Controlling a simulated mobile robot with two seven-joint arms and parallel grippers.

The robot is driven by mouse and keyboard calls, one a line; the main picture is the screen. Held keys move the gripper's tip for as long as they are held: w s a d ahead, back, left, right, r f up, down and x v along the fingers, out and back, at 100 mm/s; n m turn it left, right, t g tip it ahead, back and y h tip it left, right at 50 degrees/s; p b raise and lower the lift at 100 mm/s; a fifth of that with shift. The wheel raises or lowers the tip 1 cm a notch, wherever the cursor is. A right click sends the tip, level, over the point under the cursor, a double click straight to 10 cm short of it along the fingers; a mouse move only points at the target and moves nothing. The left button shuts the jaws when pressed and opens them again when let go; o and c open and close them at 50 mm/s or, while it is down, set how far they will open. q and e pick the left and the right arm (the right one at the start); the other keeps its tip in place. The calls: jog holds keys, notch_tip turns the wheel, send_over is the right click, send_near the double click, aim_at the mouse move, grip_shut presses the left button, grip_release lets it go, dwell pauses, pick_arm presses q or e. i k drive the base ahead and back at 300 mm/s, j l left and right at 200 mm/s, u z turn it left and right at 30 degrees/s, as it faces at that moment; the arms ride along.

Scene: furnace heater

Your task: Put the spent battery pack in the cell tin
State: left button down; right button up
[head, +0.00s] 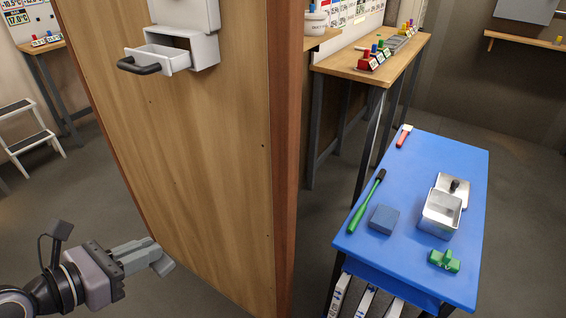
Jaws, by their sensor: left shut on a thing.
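My left gripper (150,256) is at the lower left, in front of the wooden panel and below the open drawer. It is shut on a small grey piece, likely the spent battery pack, mostly hidden by the fingers. The cell tin (437,222) is an open silver box on the right side of the blue table, far to the right of the gripper. Its inside looks empty from here. A silver lid with a black knob (452,188) lies just behind it. My right gripper is out of view.
The blue table (400,265) also holds a green pack-like piece (444,261), a blue-grey block (383,219), a green-handled tool (366,203) and a red-handled tool (404,136). The wooden panel (200,150) with the pulled-out white drawer (160,58) stands between gripper and table.

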aim_at(437, 218)
jog(key=k+l, duration=0.1)
jog(key=l, duration=0.2)
jog(key=k+l, duration=0.1)
jog(key=l, duration=0.2)
jog(key=k+l, duration=0.15)
jog(key=l, duration=0.15)
jog(key=l+z, duration=0.1)
jog(key=l, duration=0.55)
jog(key=i+l, duration=0.1)
jog(key=l, duration=0.25)
jog(key=i+l, duration=0.1)
jog(key=l, duration=0.2)
jog(key=i+l+z, duration=0.1)
jog(key=l, duration=0.25)
jog(key=i+l, duration=0.1)
jog(key=l, duration=0.2)
jog(key=i+l, duration=0.35)
